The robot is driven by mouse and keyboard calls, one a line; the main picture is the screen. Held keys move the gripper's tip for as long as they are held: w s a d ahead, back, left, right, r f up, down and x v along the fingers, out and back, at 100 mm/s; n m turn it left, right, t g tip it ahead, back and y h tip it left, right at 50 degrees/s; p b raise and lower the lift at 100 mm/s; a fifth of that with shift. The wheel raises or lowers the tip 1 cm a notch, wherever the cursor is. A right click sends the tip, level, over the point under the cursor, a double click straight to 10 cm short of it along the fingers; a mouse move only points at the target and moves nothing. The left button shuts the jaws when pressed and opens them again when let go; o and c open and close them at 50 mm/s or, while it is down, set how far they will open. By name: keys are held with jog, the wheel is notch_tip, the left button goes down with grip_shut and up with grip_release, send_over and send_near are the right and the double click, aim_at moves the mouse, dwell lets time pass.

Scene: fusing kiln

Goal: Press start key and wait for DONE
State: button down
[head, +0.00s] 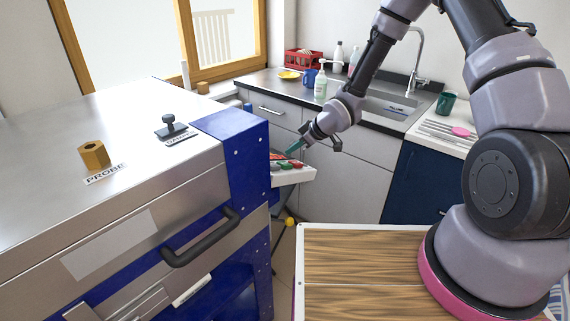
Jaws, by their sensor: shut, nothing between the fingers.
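A small white control panel (296,175) juts out beside the right side of the blue and steel kiln (150,180). It has red and green keys (285,165) on top, too small to read. My gripper (293,149) is shut and empty, with its teal fingertips pointing down and left just over the panel. I cannot tell whether the tips touch a key. No display text can be read, and part of the panel is hidden behind the kiln's blue side.
A wooden-topped surface (360,265) lies at the front. Behind are a sink counter (270,82), a red crate (303,61), a soap bottle (320,86) and a green cup (446,103).

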aim_at(290, 164)
jog(key=shift+s+a+f, duration=0.2)
jog(key=shift+f, duration=0.5)
jog(key=shift+s+f, duration=0.1)
dwell(1.5)
jog(key=shift+a+f, duration=0.15)
jog(key=shift+f, duration=0.1)
jog(key=shift+s+a+f, duration=0.1)
jog(key=shift+s+f, duration=0.15)
jog(key=shift+f, duration=0.25)
dwell(0.7)
jog(key=shift+r, duration=0.1)
jog(key=shift+w+d+r, duration=0.15)
jog(key=shift+r, duration=0.25)
jog(key=shift+w+d+r, duration=0.1)
jog(key=shift+w+r, duration=0.05)
jog(key=shift+r, duration=0.2)
jog(key=shift+w+d+r, duration=0.2)
jog(key=shift+w+r, duration=0.1)
jog(key=shift+r, duration=0.45)
jog(key=shift+w+d+r, duration=0.25)
jog(key=shift+r, duration=0.55)
jog(key=shift+w+d+r, duration=0.2)
jog(key=shift+w+r, duration=0.1)
jog(key=shift+r, duration=0.45)
